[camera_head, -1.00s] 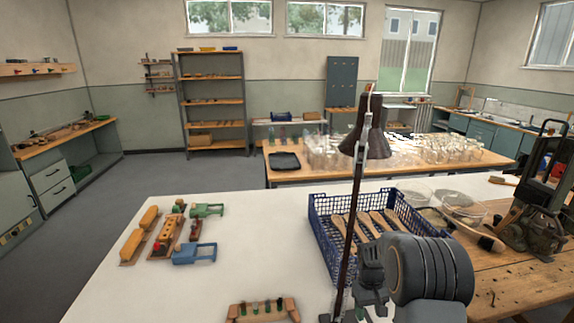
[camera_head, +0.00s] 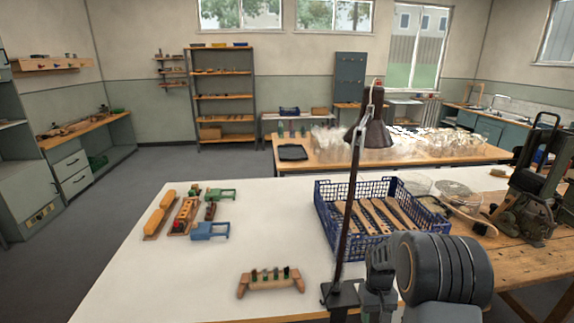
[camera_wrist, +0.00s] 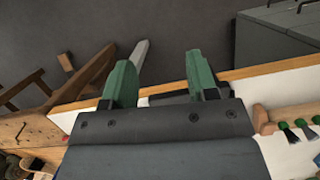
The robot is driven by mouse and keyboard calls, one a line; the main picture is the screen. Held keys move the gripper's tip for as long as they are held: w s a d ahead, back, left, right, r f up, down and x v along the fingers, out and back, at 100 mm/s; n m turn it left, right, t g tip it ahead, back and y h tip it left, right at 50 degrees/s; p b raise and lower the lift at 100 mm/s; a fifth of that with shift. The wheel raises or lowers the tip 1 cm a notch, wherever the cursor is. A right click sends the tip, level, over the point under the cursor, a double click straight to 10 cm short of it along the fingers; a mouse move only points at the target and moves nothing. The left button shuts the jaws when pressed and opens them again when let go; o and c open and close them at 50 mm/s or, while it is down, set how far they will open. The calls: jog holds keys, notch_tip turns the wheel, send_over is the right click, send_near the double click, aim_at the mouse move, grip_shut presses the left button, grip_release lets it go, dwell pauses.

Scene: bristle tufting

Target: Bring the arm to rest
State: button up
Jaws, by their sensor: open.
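My gripper (camera_wrist: 160,80) shows in the wrist view with its two green fingers spread apart and nothing between them. It points past the edge of the white-topped table, with the grey floor beyond. In the head view my arm stands at the lower right, and its fingers are hidden behind the arm's own links.
A wooden rack (camera_head: 270,279) with several green-handled brushes stands at the table's (camera_head: 190,285) near side; it also shows in the wrist view (camera_wrist: 285,117). A blue crate (camera_head: 372,217) holds wooden handles. A dark lamp (camera_head: 368,132) rises beside my arm. The table's middle is clear.

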jog(key=s+a+r+t, duration=0.3)
jog(key=s+r, duration=0.4)
jog(key=r, duration=0.3)
jog(key=s+a+r+t, duration=0.4)
jog(key=s+r, duration=0.3)
jog(key=r, duration=0.3)
jog(key=shift+s+a+r+t, duration=0.15)
jog(key=shift+a+r+t, duration=0.15)
jog(key=shift+a, duration=0.35)
